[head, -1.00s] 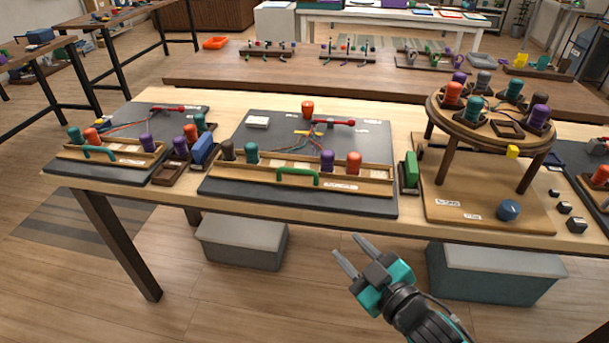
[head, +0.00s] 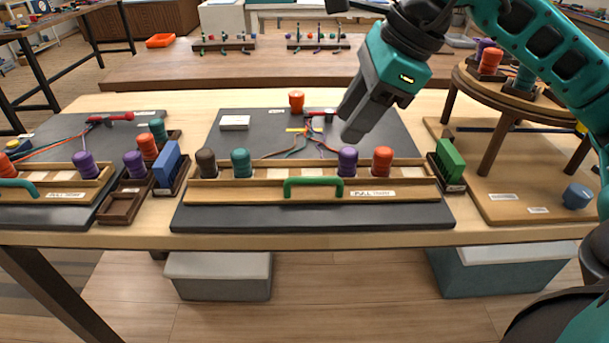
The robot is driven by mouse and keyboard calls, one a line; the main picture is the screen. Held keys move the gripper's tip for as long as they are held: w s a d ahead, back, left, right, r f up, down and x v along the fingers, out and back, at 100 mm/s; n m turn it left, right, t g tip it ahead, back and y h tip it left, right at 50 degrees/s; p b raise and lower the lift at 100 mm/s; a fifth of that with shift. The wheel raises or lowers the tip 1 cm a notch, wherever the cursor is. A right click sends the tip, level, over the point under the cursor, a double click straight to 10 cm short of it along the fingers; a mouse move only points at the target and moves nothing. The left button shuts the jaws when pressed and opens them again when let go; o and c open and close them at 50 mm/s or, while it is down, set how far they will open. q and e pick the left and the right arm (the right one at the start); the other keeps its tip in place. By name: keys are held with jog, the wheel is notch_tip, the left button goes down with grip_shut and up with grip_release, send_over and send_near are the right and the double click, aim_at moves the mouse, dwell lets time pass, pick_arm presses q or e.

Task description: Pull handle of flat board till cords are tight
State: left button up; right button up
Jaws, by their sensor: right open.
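The flat board (head: 300,223) is a dark slab on the table in the middle of the head view. A wooden tray (head: 230,192) runs along its front and carries a green handle (head: 313,182). Brown, teal, purple and red bobbins stand in the tray. Thin coloured cords (head: 296,143) run from the bobbins to a gathering point at the back, partly hidden by my right gripper. My right gripper (head: 351,124) is open and empty, above the board's right back part, apart from the handle. My left gripper is not in view.
A second dark board (head: 70,205) lies at the left. A round wooden stand (head: 462,90) with bobbins is at the right, partly behind my arm. A blue block (head: 167,163) and a green block (head: 449,160) flank the board. The table's front edge is clear.

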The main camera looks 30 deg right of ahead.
aim_at(318, 180)
jog(key=x, duration=0.4)
jog(key=b+x, duration=0.1)
jog(key=x, duration=0.3)
jog(key=b+x, duration=0.1)
jog(key=x, duration=0.3)
jog(key=shift+w+d+f, duration=0.25)
jog(key=shift+d+f, duration=0.05)
grip_shut()
